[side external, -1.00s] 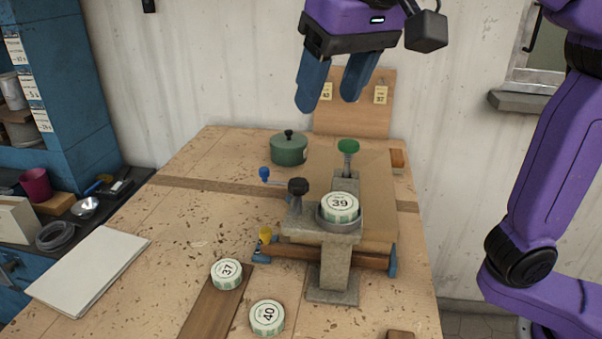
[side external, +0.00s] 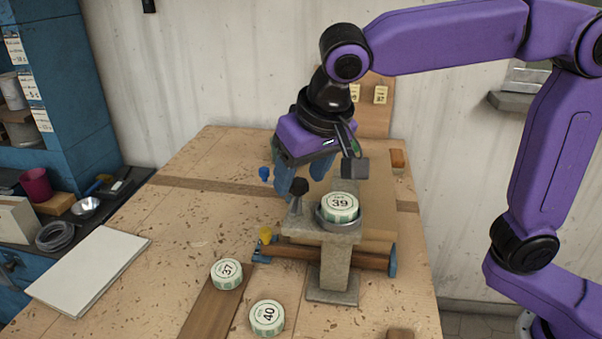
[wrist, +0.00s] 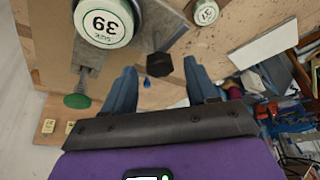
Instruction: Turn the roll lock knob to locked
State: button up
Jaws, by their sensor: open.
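A black faceted knob (side external: 299,187) stands on the left of the grey stand of the press-like fixture (side external: 335,262). It also shows in the wrist view (wrist: 159,65). No label tells me whether it is the roll lock knob. My gripper (side external: 300,180) is open, with its blue fingers pointing down near the black knob. In the wrist view my gripper (wrist: 160,67) has this knob between its fingertips, with a gap on each side. I cannot tell whether it is at the knob's height. A yellow knob (side external: 265,235) sits at the fixture's lower left.
A round "39" piece (side external: 340,206) sits in the fixture's cup, close to my gripper. A blue crank handle (side external: 264,172) and a green knob (wrist: 77,101) are nearby. Round pieces "37" (side external: 227,274) and "40" (side external: 267,317) lie in front. The table's left side is mostly clear.

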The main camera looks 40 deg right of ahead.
jog(key=shift+w+f, duration=0.15)
jog(key=shift+f, duration=0.15)
jog(key=c, duration=1)
jog(key=shift+c, duration=0.2)
